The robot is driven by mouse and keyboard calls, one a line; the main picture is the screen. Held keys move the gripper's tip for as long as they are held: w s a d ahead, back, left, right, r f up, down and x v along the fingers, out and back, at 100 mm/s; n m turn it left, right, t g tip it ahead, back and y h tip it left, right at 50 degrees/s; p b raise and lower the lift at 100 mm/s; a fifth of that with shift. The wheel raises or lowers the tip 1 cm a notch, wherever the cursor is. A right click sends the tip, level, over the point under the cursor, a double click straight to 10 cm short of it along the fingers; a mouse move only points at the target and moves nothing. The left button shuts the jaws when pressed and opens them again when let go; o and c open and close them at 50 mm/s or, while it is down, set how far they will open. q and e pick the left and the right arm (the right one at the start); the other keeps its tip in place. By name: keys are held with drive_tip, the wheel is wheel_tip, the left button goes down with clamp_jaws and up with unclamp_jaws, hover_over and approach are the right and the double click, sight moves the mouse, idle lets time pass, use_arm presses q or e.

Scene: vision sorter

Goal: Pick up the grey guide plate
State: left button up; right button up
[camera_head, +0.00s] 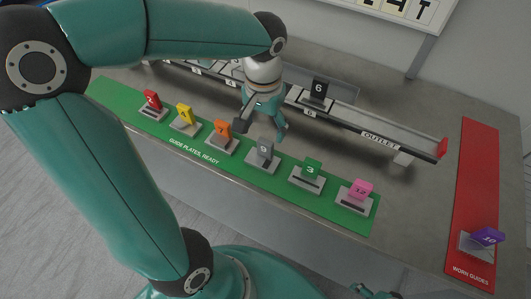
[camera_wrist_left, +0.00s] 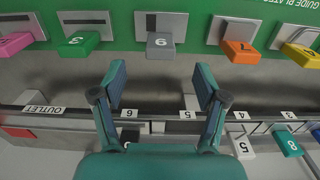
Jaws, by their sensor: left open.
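The grey guide plate (camera_head: 265,149), marked 9, stands in its grey holder on the green strip, between the orange and green plates. It also shows in the left wrist view (camera_wrist_left: 161,44), at the top middle. My left gripper (camera_head: 261,128) hangs over the dark table just behind the strip, near the grey plate. In the left wrist view my left gripper (camera_wrist_left: 160,74) has its fingers spread, with nothing between them. The grey plate lies beyond the fingertips, roughly in line with the gap.
On the green strip (camera_head: 205,158) stand red, yellow, orange (camera_head: 223,128), green (camera_head: 313,168) and pink (camera_head: 361,189) plates. Behind is the outlet conveyor (camera_head: 380,135) with a black 6 plate (camera_head: 319,88). A purple plate (camera_head: 487,236) sits on the red strip (camera_head: 474,190) at right.

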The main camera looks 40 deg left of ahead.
sight(264, 157)
use_arm(q)
wheel_tip(264, 157, down, 10)
drive_tip(key=shift+f, duration=0.1)
idle(0.4)
drive_tip(key=c, duration=1.4)
